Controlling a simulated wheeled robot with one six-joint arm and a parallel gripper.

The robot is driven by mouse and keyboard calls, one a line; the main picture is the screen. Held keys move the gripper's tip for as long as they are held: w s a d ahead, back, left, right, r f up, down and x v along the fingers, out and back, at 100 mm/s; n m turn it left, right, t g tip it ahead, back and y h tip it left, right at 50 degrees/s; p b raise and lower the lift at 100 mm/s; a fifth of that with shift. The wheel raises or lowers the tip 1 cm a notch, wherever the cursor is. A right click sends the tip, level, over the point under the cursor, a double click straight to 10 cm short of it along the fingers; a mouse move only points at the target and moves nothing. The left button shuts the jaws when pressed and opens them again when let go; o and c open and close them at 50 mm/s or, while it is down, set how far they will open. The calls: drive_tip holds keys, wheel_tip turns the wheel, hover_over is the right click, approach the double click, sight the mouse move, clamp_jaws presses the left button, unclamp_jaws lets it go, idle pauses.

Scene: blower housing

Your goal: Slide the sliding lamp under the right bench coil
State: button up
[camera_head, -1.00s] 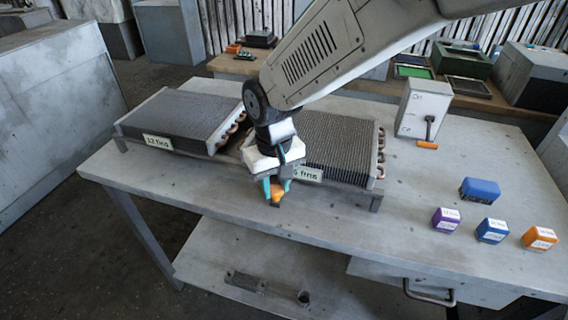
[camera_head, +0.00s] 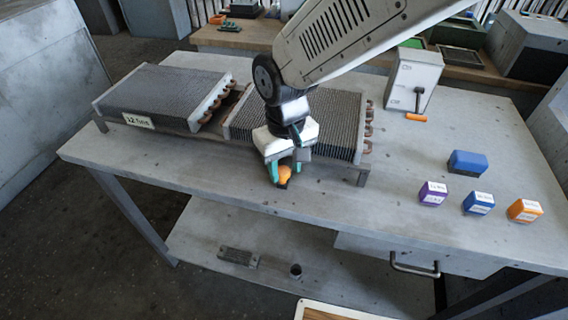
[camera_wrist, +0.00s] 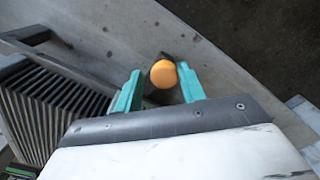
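The lamp shows as an orange rounded top (camera_head: 284,172) on a small dark base, near the bench's front edge, in front of the right bench coil (camera_head: 318,113). It is not under the coil. My gripper (camera_head: 283,174) points down at it, its teal fingers on either side. In the wrist view the orange lamp top (camera_wrist: 163,74) is between the fingertips of my gripper (camera_wrist: 161,80). A gap shows on its left; the right finger is very close, and contact is unclear. My gripper hides part of the right coil's front.
The left coil (camera_head: 165,95) carries a "12 fins" label (camera_head: 138,121). A grey box with a lever (camera_head: 413,80) stands behind right. Purple (camera_head: 433,194), blue (camera_head: 478,203) and orange (camera_head: 525,210) blocks and a larger blue block (camera_head: 467,162) sit at right. The bench between is clear.

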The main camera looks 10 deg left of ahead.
drive_tip(key=shift+a, duration=0.1)
wheel_tip(320, 180, up, 8)
drive_tip(key=shift+f, duration=0.1)
idle(0.4)
drive_tip(key=shift+s, duration=0.1)
drive_tip(key=s+d+r+m, duration=0.2)
drive_tip(key=s+d+m, duration=0.1)
drive_tip(key=d, duration=0.9)
drive_tip(key=s+d+r+m+t, duration=0.1)
drive_tip(key=s+d, duration=0.4)
drive_tip(key=d, duration=0.7)
drive_tip(key=s+d+r+m, duration=0.4)
drive_tip(key=s+d, duration=0.1)
drive_tip(key=d, duration=0.8)
drive_tip(key=shift+m, duration=0.4)
